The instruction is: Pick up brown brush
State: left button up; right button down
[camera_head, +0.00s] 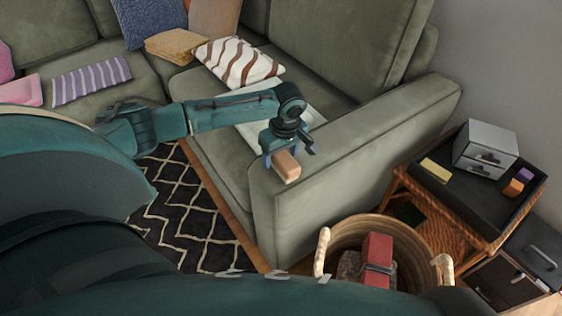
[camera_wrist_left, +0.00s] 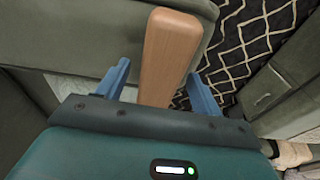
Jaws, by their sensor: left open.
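The brown brush (camera_head: 288,167) shows as a light brown, wooden-looking block at the front end of the sofa's armrest. It also shows in the left wrist view (camera_wrist_left: 168,55), running lengthwise between the fingers. My left gripper (camera_head: 289,153) is right above the brush. Its blue fingers are open, one on each side of the brush, with visible gaps in the left wrist view (camera_wrist_left: 157,72). The near end of the brush is hidden by the gripper body. My right gripper is not in view.
The green sofa's armrest (camera_head: 380,135) lies under and right of the gripper. A wicker basket (camera_head: 345,235) with a red item (camera_head: 377,250) stands in front. A side table with a black tray (camera_head: 455,190) is at right. A patterned rug (camera_head: 185,215) covers the floor at left.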

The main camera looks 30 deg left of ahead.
aim_at(281, 154)
pick_arm(q)
jog(key=c, duration=1.1)
jog(key=shift+r, duration=0.1)
notch_tip(281, 154, up, 10)
jog(key=shift+p, duration=1.1)
